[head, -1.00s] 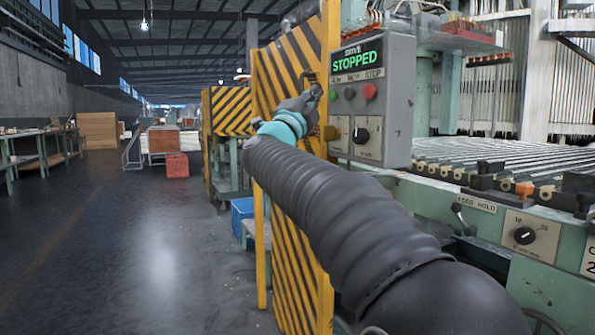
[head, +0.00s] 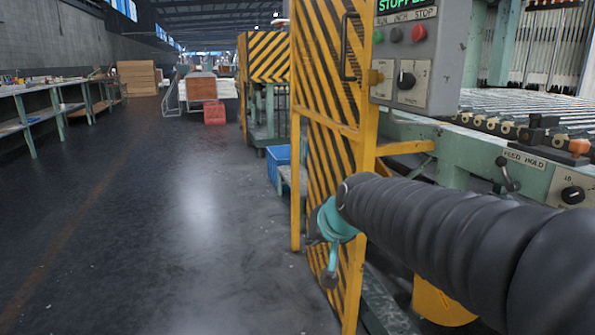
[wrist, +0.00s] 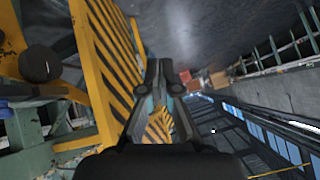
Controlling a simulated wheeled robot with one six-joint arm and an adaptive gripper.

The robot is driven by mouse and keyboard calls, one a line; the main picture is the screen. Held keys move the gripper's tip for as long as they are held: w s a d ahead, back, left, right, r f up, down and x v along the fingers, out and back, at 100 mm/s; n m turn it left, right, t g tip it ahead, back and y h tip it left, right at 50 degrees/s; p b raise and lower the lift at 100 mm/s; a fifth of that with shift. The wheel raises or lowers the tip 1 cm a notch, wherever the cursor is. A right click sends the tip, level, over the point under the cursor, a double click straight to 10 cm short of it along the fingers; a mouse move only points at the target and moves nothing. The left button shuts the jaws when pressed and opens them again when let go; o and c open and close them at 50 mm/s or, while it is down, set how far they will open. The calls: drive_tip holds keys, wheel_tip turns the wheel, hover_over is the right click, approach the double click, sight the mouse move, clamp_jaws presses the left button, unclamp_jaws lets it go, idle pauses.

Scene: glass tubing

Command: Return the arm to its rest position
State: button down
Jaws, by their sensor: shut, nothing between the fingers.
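My gripper (head: 329,278) hangs at the end of my black-sleeved arm, low in front of the yellow-and-black striped guard panel (head: 333,150) in the head view. In the wrist view my gripper (wrist: 159,70) shows with its fingers together and nothing between them. The striped panel also shows there, to the left of the fingers (wrist: 105,45). Whether the gripper touches the panel I cannot tell. The grey control box (head: 447,60) stands up and to the right of the gripper, its green display cut off by the top edge.
The machine's green frame with a feed-hold lever (head: 508,172) and a dial is at the right, behind my arm. A blue crate (head: 279,160) sits beyond the panel. The floor (head: 180,230) to the left is clear. Workbenches (head: 40,110) line the far left.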

drive_tip(key=s+d+f+g+h, duration=0.1)
drive_tip(key=s+d, duration=0.3)
drive_tip(key=s, duration=0.4)
drive_tip(key=s+d+f+g+h, duration=0.1)
drive_tip(key=s+d+f, duration=0.3)
drive_tip(key=s, duration=0.4)
drive_tip(key=s+d+f+g+h+p, duration=0.1)
drive_tip(key=s+d, duration=0.3)
drive_tip(key=s, duration=0.4)
drive_tip(key=shift+d+f, duration=0.25)
drive_tip(key=shift+f, duration=0.65)
